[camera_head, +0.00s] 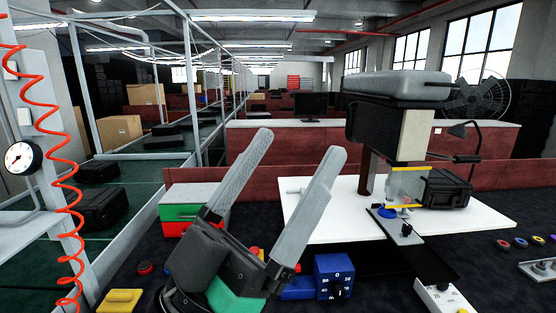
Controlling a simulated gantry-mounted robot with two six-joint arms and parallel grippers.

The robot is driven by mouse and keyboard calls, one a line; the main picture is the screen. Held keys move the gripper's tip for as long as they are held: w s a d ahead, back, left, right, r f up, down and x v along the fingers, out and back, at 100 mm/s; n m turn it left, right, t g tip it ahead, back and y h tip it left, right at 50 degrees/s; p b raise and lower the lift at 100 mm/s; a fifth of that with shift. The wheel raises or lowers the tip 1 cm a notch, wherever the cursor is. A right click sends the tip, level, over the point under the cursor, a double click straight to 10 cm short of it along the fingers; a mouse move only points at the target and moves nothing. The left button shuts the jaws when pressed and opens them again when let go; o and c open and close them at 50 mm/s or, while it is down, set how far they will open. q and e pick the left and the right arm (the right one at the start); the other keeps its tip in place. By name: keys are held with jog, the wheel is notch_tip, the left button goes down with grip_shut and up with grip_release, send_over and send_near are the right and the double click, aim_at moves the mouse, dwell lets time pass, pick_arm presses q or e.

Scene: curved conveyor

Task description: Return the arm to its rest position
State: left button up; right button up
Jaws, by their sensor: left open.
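My left gripper (298,147) is in the lower middle of the head view, its two long grey fingers pointing up and spread apart. Nothing is between the fingers. Its dark body is at the bottom of the picture, in front of the dark work surface and left of the white table. My right gripper is not in view.
A white table (325,222) carries a tall machine (402,88) at right. A red-green box (183,212), blue box (333,275) and yellow block (120,301) surround the gripper. A red coiled hose (70,190) hangs left, before a conveyor with black cases (100,208).

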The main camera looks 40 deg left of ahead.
pick_arm(q)
jog(key=shift+s+d+r+t, duration=0.2)
jog(key=shift+s+r+t, duration=0.1)
jog(key=shift+s+r, duration=0.45)
jog(key=shift+w, duration=0.1)
